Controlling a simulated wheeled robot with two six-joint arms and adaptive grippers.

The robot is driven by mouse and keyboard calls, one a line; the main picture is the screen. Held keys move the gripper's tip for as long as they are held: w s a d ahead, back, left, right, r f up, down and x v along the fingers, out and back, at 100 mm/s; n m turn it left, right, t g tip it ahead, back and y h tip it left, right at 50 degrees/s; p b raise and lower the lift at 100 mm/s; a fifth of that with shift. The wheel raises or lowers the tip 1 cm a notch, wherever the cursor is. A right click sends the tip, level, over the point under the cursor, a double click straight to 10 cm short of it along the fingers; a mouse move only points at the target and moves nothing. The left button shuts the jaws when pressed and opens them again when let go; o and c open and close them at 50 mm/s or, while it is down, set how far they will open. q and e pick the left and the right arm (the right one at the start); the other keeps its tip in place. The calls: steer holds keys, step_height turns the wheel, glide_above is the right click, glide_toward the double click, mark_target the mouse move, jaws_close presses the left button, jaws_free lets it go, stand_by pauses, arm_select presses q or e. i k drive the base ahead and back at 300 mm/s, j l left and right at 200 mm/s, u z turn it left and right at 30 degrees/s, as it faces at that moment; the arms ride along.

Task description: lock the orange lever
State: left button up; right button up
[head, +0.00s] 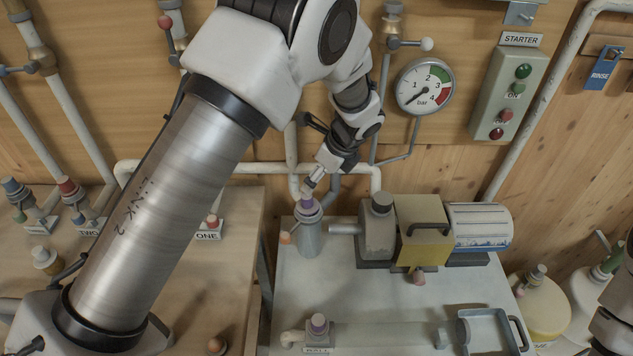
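A pale orange ball-ended lever (286,238) sticks out to the left of a grey upright cylinder (310,238) with a purple cap (307,206), at the back left of the grey bench. Brownish-orange knobs also show below the yellow box (418,277) and at the bottom left (216,345); I cannot tell which one is the task's lever. My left gripper (307,190) points down at the purple cap, just above or touching it. Its fingers are too small to tell open from shut. Part of my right arm shows at the right edge; its gripper is not visible.
A grey pump (378,228), a yellow box with a handle (424,230) and a white drum (480,228) stand right of the cylinder. White pipes and a gauge (424,87) are behind. A horizontal pipe (385,335) lies at the front. The bench middle is clear.

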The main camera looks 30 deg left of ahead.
mark_target(285, 236)
steer(key=k+l, duration=0.3)
steer(key=k, duration=0.15)
steer(key=k+l, duration=0.3)
steer(key=k, duration=0.15)
